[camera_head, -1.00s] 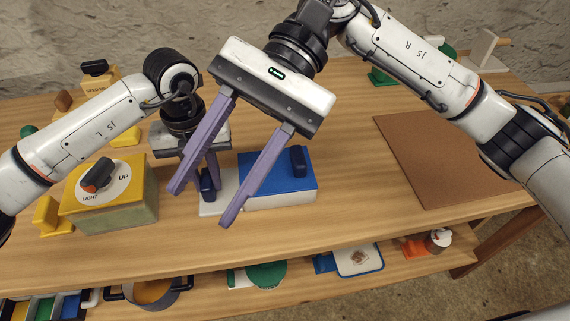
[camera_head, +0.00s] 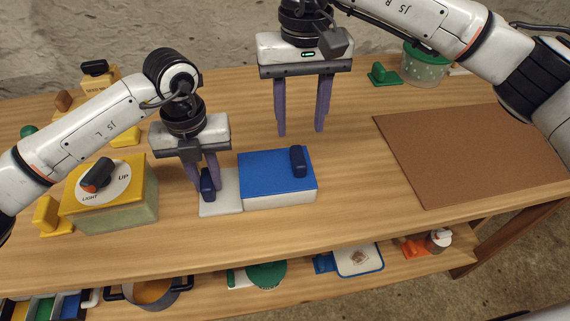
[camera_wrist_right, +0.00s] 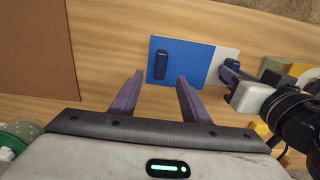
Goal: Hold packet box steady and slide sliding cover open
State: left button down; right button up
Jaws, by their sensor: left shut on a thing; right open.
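The packet box (camera_head: 279,198) is a low white box on the table, with a white base part (camera_head: 221,206) reaching out to its left. A blue sliding cover (camera_head: 268,174) lies on top, with a dark blue knob (camera_head: 298,161) near its right end. The cover also shows in the right wrist view (camera_wrist_right: 190,66). My left gripper (camera_head: 208,182) is shut on the dark blue post (camera_head: 208,186) on the white base part. My right gripper (camera_head: 301,134) is open and empty above the table, behind the box; its fingers (camera_wrist_right: 158,98) point towards the cover and do not touch it.
A yellow-topped box with a dial (camera_head: 118,190) stands left of my left gripper. A brown mat (camera_head: 450,155) lies at the right. A green-lidded jar (camera_head: 424,65) stands at the back right. Bare table lies between the packet box and the mat.

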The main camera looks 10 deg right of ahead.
aim_at(299, 155)
notch_tip(299, 155, down, 9)
jog(key=shift+r, duration=0.2)
dwell(0.3)
grip_shut()
jog(key=shift+d, duration=2.05)
pick_arm(q)
jog(key=shift+a, duration=0.1)
